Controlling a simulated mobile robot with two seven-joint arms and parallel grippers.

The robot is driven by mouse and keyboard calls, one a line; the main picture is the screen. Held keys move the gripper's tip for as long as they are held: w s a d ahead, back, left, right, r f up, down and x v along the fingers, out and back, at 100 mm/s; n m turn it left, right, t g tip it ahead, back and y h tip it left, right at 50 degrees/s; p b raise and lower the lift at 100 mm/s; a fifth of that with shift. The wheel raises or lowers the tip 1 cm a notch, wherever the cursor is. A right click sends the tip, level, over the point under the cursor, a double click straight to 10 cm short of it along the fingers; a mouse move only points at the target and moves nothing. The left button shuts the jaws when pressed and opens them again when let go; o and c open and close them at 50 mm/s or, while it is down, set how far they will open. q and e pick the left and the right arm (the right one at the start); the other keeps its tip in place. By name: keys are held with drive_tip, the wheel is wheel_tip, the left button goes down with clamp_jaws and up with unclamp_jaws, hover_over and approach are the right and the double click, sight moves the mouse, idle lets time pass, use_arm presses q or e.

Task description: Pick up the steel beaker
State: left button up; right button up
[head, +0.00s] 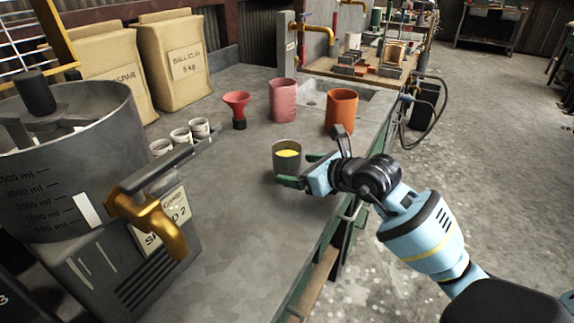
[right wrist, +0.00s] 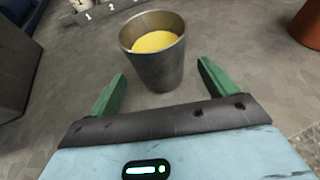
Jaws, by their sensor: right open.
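The steel beaker (head: 287,160) stands upright on the grey bench top in the head view, with yellow contents inside. In the right wrist view the beaker (right wrist: 155,62) stands just ahead of the fingertips, roughly centred between them. My right gripper (head: 299,169) is open, with its green fingers pointing at the beaker's lower part. In the right wrist view the open right gripper (right wrist: 160,76) has a finger on each side of the near face of the beaker, with nothing gripped. I cannot tell whether either finger touches it. My left gripper is not in view.
An orange pot (head: 341,112), a pink pot (head: 283,100) and a red funnel (head: 238,108) stand behind the beaker. A large grey mixer vessel (head: 95,150) with a brass tap (head: 150,222) fills the left. Bench top in front of the beaker is clear.

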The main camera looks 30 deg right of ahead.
sight(287, 166)
drive_tip(key=shift+x, duration=2.5)
drive_tip(key=c, duration=1.2)
drive_tip(key=shift+c, duration=0.2)
